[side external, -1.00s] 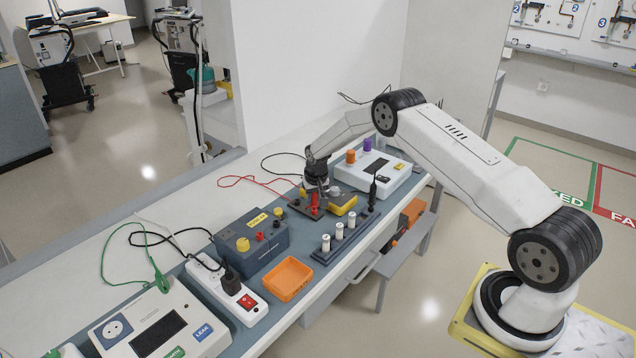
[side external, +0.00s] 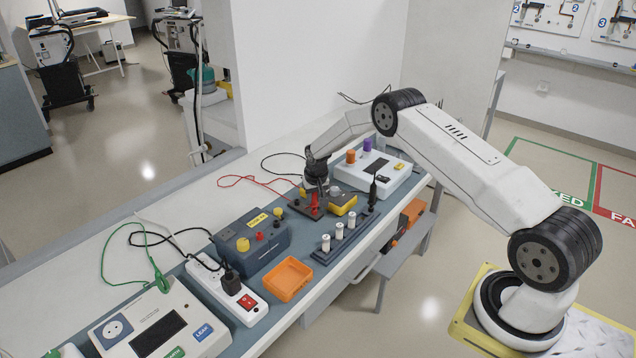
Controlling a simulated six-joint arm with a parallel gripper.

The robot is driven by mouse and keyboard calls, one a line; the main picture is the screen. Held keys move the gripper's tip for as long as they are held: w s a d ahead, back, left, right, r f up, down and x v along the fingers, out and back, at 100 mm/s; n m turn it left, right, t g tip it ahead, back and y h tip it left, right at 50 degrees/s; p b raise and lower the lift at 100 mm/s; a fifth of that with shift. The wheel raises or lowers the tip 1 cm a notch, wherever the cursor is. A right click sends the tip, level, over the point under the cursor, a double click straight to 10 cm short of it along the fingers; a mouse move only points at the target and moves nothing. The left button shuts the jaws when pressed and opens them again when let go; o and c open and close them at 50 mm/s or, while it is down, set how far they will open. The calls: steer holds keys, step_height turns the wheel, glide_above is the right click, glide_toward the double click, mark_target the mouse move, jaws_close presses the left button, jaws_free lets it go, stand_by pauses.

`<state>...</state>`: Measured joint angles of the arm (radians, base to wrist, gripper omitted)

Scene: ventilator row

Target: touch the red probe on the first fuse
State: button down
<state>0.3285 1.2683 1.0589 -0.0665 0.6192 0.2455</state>
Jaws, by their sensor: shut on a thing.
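My gripper (side external: 316,190) points down over the back part of the bench and is shut on the red probe (side external: 314,202). The probe stands between the fingers above a dark block, and I cannot tell whether it is still seated there. A red lead (side external: 245,179) runs from there to the left. Three white fuses stand upright in a row on a dark rail: one at the near end (side external: 326,243), a middle one (side external: 339,231) and a far one (side external: 351,219). The black probe (side external: 373,190) stands upright beyond the far fuse. My gripper is behind and left of the fuses, apart from them.
A yellow meter (side external: 343,203) lies just right of my gripper. A blue-grey box with knobs (side external: 252,241), an orange tray (side external: 287,279) and a white power strip (side external: 240,301) stand nearer. A white instrument (side external: 385,174) stands behind. Bare mat lies between the box and the fuse rail.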

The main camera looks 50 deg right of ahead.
steer(key=shift+r, duration=0.5)
steer(key=shift+r, duration=0.85)
steer(key=shift+r, duration=0.2)
steer(key=shift+r, duration=0.35)
steer(key=shift+r, duration=0.35)
steer(key=shift+r, duration=0.3)
steer(key=shift+s+a, duration=0.1)
